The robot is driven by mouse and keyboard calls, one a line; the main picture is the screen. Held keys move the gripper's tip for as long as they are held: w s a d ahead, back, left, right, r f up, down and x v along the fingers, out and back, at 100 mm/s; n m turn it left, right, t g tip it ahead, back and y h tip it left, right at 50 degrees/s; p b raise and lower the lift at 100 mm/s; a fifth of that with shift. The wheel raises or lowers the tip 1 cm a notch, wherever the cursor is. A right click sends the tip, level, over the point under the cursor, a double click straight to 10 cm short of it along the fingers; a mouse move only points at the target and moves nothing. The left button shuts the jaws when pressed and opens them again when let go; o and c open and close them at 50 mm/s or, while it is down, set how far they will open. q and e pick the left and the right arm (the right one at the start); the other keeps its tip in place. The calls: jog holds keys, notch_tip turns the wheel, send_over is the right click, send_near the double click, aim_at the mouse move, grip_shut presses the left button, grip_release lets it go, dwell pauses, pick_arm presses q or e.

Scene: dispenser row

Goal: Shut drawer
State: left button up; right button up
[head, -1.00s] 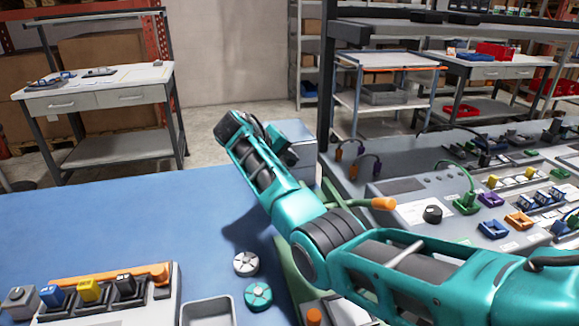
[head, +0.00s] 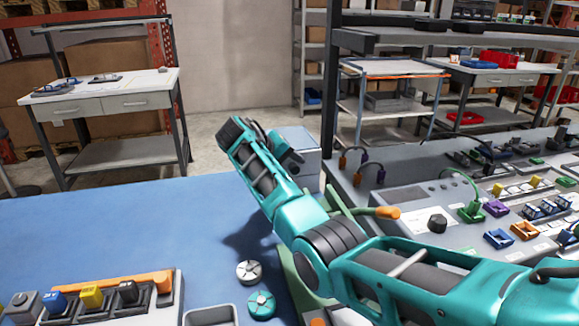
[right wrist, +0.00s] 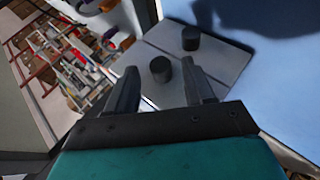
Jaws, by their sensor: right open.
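A small grey drawer cabinet (head: 304,142) stands at the far right edge of the blue tabletop, partly hidden behind my right gripper. In the right wrist view its grey front (right wrist: 225,60) shows two panels, each with a dark round knob. The nearer knob (right wrist: 160,69) lies between the fingertips in the picture; I cannot tell if they touch it. The other knob (right wrist: 191,38) is farther up. My right gripper (head: 291,158) is open at the cabinet, and its fingers also show in the right wrist view (right wrist: 159,76). How far any drawer stands out is unclear. My left gripper is out of view.
The blue tabletop (head: 120,225) is largely clear. A white disc (head: 249,272), a teal disc (head: 262,305) and a grey tray (head: 210,314) are near the front. A rack of coloured switches (head: 95,305) is at front left. A crowded grey bench (head: 410,185) is at right.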

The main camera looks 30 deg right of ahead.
jog(key=v, duration=1.2)
jog(key=shift+a, duration=0.15)
jog(key=shift+s, duration=0.1)
